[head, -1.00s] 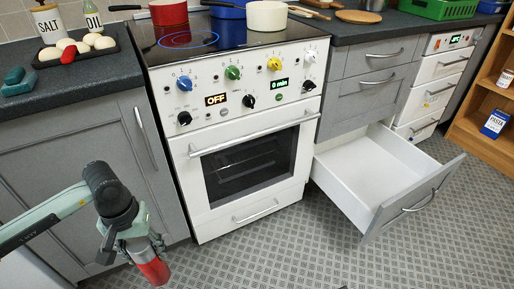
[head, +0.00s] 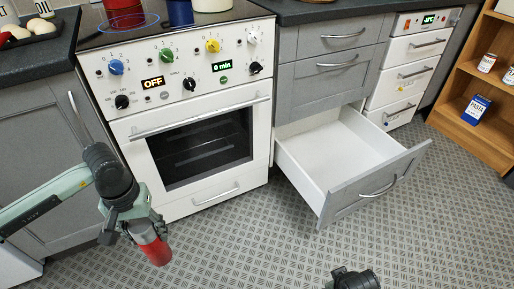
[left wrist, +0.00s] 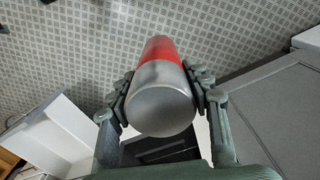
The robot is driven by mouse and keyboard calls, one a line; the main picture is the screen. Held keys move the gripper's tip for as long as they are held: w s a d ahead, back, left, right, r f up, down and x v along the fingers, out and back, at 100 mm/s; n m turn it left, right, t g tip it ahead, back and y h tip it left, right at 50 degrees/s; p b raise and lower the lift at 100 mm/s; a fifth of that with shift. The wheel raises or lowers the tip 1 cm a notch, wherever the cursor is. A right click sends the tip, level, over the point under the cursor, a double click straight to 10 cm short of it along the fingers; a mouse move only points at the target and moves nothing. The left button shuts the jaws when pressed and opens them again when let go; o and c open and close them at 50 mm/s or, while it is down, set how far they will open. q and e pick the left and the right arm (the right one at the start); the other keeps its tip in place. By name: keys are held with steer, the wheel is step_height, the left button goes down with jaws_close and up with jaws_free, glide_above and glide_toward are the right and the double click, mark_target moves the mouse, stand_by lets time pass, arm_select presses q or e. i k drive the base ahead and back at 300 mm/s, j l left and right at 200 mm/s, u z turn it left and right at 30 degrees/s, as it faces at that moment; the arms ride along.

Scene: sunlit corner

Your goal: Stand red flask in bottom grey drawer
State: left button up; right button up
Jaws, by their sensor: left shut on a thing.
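My left gripper (head: 138,226) is shut on the red flask (head: 153,251), in front of the oven and above the floor. The flask hangs slightly tilted, red part low, its grey upper end between the fingers. In the left wrist view the flask (left wrist: 163,75) lies between both fingers (left wrist: 162,98), grey end nearest the camera. The bottom grey drawer (head: 362,193) is pulled out to the right of the oven, with a white, empty-looking interior. The flask is left of the drawer and well apart from it. A dark part of my right arm or gripper (head: 355,279) shows at the bottom edge; its fingers cannot be made out.
The white oven (head: 200,145) stands between my left gripper and the drawer, its door shut. Closed grey drawers (head: 335,65) are above the open one. White drawers (head: 405,85) and a wooden shelf (head: 480,128) stand at the right. The patterned floor (head: 270,240) before the drawer is clear.

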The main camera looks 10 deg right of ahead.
mark_target(327, 177)
steer(key=l, duration=1.95)
steer(key=i+l, duration=0.1)
steer(key=l, duration=0.45)
steer(key=i+l, duration=0.1)
steer(key=l, duration=0.45)
steer(key=i+l, duration=0.15)
steer(key=l, duration=0.35)
steer(key=i+l, duration=0.1)
steer(key=l, duration=0.45)
steer(key=i+l, duration=0.1)
steer(key=l, duration=0.45)
steer(key=i+l+u, duration=0.1)
steer(key=l, duration=0.45)
